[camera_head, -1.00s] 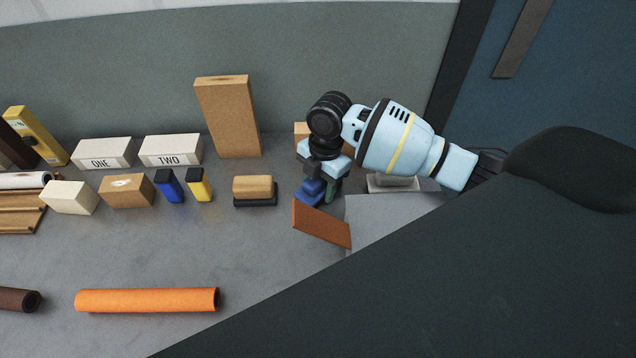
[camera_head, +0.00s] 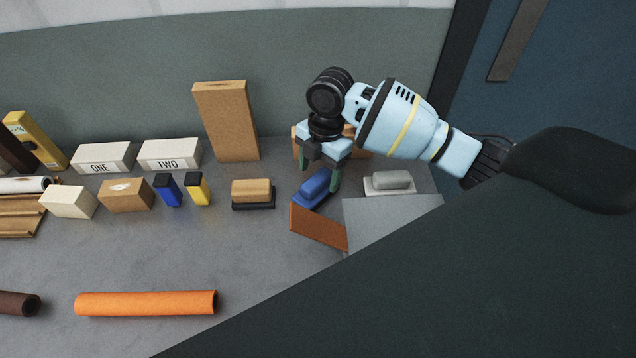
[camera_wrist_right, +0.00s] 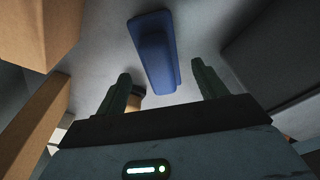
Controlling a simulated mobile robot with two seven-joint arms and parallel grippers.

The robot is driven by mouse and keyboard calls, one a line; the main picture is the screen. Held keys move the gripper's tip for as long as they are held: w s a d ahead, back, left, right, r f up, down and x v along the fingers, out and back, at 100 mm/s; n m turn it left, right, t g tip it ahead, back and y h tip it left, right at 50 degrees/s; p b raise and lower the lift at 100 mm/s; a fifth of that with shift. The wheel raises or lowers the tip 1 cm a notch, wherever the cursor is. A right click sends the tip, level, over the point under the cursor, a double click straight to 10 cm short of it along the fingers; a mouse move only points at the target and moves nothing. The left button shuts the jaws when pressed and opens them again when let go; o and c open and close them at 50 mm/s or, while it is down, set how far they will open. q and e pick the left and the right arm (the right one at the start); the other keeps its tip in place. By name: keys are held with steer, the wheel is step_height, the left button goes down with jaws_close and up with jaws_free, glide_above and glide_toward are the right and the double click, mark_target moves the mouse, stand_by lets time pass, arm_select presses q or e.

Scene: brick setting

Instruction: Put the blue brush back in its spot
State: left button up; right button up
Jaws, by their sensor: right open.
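The blue brush (camera_head: 314,188) lies on the grey table, turned at an angle, between a wood-topped brush with a black base (camera_head: 252,192) and a grey brush (camera_head: 390,182). My right gripper (camera_head: 320,172) is open just above the blue brush, its fingers pointing down. In the right wrist view, the blue brush (camera_wrist_right: 155,52) lies beyond the spread fingertips (camera_wrist_right: 160,76) with nothing held between them. My left gripper is not in view.
A reddish-brown panel (camera_head: 319,228) stands close in front of the blue brush, beside a grey box top (camera_head: 385,217). A tall cardboard box (camera_head: 228,122) stands behind. Blocks and small bottles stand left; an orange roll (camera_head: 147,303) lies in front.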

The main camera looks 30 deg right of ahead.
steer(key=shift+w+d+r, duration=0.1)
steer(key=shift+d+r, duration=0.05)
steer(key=shift+r, duration=0.9)
steer(key=shift+d+r, duration=0.15)
steer(key=shift+r, duration=0.9)
steer(key=shift+w+d+r, duration=0.1)
steer(key=shift+d+r, duration=0.05)
steer(key=shift+r, duration=0.9)
steer(key=shift+s, duration=0.1)
